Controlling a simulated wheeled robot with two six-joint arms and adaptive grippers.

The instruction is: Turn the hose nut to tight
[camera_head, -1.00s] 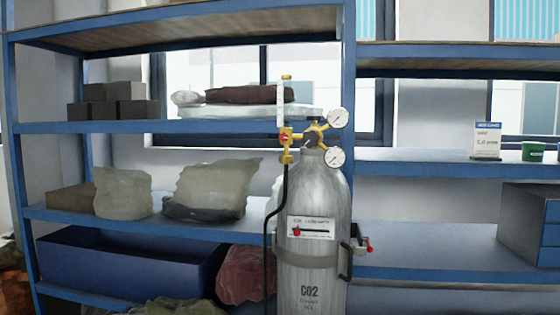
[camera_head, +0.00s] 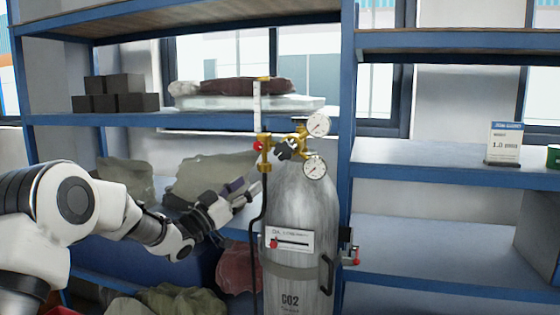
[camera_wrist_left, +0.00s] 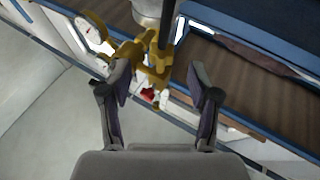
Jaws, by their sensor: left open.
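The grey CO2 cylinder (camera_head: 300,215) stands upright with a brass regulator (camera_head: 287,141) and two round gauges on top. A clear flow tube (camera_head: 257,105) rises from a brass block with a red knob (camera_head: 258,146). The brass hose nut (camera_head: 264,167) is below that block, with a black hose (camera_head: 262,205) hanging from it. My left gripper (camera_head: 250,191) is open and empty, just left of the hose and a little below the nut. In the left wrist view, brass fittings (camera_wrist_left: 150,55) and the hose show beyond the spread fingers (camera_wrist_left: 163,82). My right gripper is out of view.
Blue shelving (camera_head: 430,170) stands behind the cylinder, with dark blocks (camera_head: 115,102) and pale bags on the left shelves. A white card (camera_head: 503,143) stands on the right shelf. A small red-handled fitting (camera_head: 349,250) is at the cylinder's right side.

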